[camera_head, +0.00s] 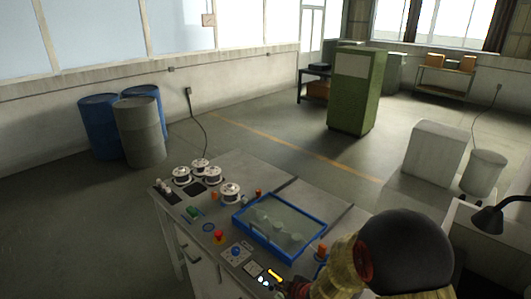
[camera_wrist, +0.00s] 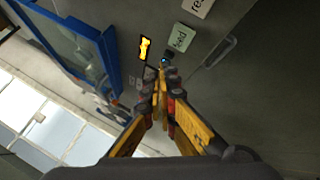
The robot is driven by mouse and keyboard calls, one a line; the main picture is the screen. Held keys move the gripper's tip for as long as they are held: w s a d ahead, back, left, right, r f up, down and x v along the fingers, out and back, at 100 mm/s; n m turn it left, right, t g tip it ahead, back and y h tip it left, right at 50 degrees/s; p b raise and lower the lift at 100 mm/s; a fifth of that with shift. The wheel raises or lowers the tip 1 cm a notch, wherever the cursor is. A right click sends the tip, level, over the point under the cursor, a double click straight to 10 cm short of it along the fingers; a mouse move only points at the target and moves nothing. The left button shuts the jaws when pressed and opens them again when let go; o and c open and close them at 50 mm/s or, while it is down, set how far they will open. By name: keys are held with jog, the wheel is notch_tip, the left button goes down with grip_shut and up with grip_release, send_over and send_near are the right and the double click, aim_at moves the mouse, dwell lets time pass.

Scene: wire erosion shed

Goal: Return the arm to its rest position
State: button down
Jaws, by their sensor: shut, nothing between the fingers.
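My gripper (camera_wrist: 161,78) shows in the wrist view with its two yellow fingers together and nothing between them. In the head view my arm reaches in from the lower right, and the dark gripper end (camera_head: 297,287) is over the near edge of the bench, partly cut off by the frame. A small yellow item (camera_wrist: 144,49) lies close to the fingertips; it also shows in the head view (camera_head: 274,274). I cannot tell whether the fingertips touch anything.
The bench (camera_head: 200,238) holds a blue-rimmed tray (camera_head: 240,222), several spools (camera_head: 231,194) and small parts. Drums (camera_head: 142,130) stand at the left wall. A green cabinet (camera_head: 355,95) stands behind. A lamp (camera_head: 488,218) is at right. The floor left of the bench is clear.

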jog(key=s+d+f, duration=0.1)
jog(key=s+d+f+m+g+h, duration=0.1)
jog(key=s, duration=0.1)
jog(key=s+d+f+m+g+h, duration=0.1)
jog(key=s+d, duration=0.1)
jog(key=shift+f, duration=0.4)
jog(key=s+d+r+m+g+h+b, duration=0.1)
jog(key=s+d+r+m+g+h, duration=0.15)
jog(key=s+d+r+m, duration=0.3)
jog(key=s+d+r+m+t+b, duration=0.2)
jog(key=s+r+m+b, duration=0.4)
jog(key=s+r+b, duration=0.5)
jog(key=s+r, duration=0.6)
jog(key=s, duration=0.1)
jog(key=shift+s+d+r+y, duration=0.25)
jog(key=shift+r+y, duration=0.05)
jog(key=shift+y, duration=0.05)
dwell(3.6)
